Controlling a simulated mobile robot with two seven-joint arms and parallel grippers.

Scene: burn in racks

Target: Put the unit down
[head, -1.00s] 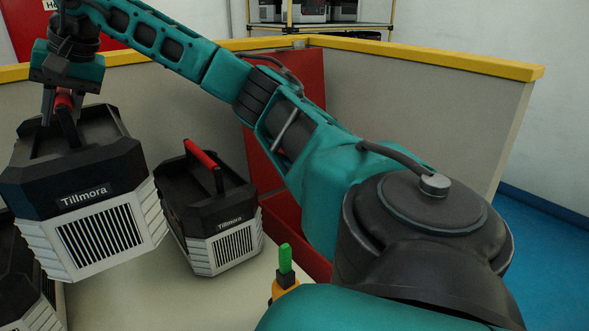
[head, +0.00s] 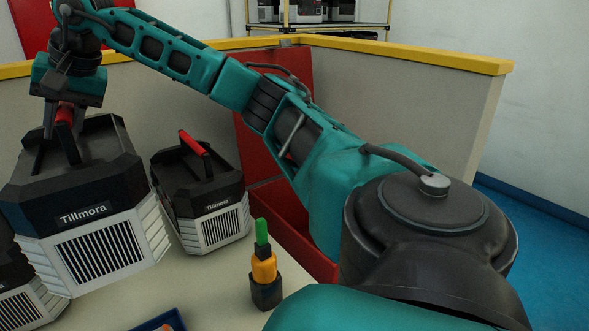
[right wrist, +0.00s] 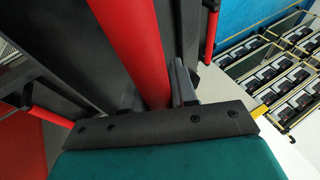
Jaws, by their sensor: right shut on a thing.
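The held unit (head: 88,214) is a black and pale grey box marked Tillmora, with a striped front grille and a red top handle (head: 64,114). It hangs slightly tilted at the left of the head view. My right gripper (head: 60,122) is shut on that handle from above. In the right wrist view the red handle (right wrist: 138,50) runs between the fingers (right wrist: 160,95). I cannot tell whether the unit's underside touches the pale table (head: 195,285). My left gripper is not in view.
A similar unit (head: 203,195) stands close to the right, another (head: 28,292) is partly hidden at lower left. An orange and green post (head: 264,265) stands in front, near a blue tray edge (head: 160,320). A yellow-topped wall (head: 400,110) and red panel (head: 270,160) lie behind.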

